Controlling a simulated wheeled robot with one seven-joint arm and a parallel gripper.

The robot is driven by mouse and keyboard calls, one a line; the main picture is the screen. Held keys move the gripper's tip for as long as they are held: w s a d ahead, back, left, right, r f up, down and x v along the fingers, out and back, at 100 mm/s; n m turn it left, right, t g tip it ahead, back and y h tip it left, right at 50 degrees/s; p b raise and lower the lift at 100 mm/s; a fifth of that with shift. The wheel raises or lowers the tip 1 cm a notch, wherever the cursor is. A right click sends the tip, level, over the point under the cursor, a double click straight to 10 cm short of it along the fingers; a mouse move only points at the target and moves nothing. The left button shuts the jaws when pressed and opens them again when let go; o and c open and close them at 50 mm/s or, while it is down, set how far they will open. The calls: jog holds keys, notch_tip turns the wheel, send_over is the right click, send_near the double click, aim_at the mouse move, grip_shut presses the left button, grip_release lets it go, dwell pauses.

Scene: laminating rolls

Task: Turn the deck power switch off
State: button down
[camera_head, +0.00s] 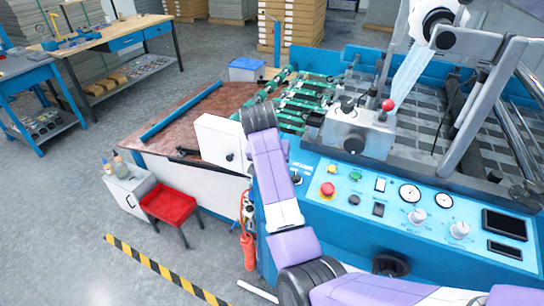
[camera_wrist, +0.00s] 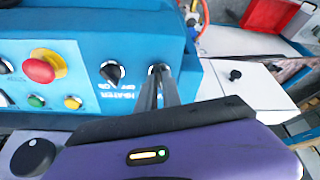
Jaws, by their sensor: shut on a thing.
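In the wrist view my gripper (camera_wrist: 158,80) reaches the end of the blue control panel (camera_wrist: 40,100). Its two dark fingers are shut on a small switch (camera_wrist: 154,69), of which only a pale rim shows; the fingers hide its knob position and any label. Beside it is a black rotary knob (camera_wrist: 113,73) with a heater and on/off label, apart from the fingers. That heater knob also shows in the head view (camera_head: 296,179). In the head view my purple and white arm hides the gripper and the gripped switch.
A red emergency button (camera_wrist: 44,66) and small green and yellow buttons lie along the panel. A white box (camera_head: 218,138) with a black knob stands left of my arm.

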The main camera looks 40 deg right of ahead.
jog(key=shift+s+d+f+n+p, duration=0.1)
jog(key=shift+s+n+p, duration=0.05)
jog(key=shift+n+p, duration=1.05)
jog(key=shift+f, duration=0.1)
jog(key=c, duration=1.5)
grip_release()
jog(key=shift+r, duration=0.25)
jog(key=b+v, duration=0.1)
jog(key=v, duration=0.6)
jog(key=shift+s+r, duration=0.1)
jog(key=shift+r, duration=0.1)
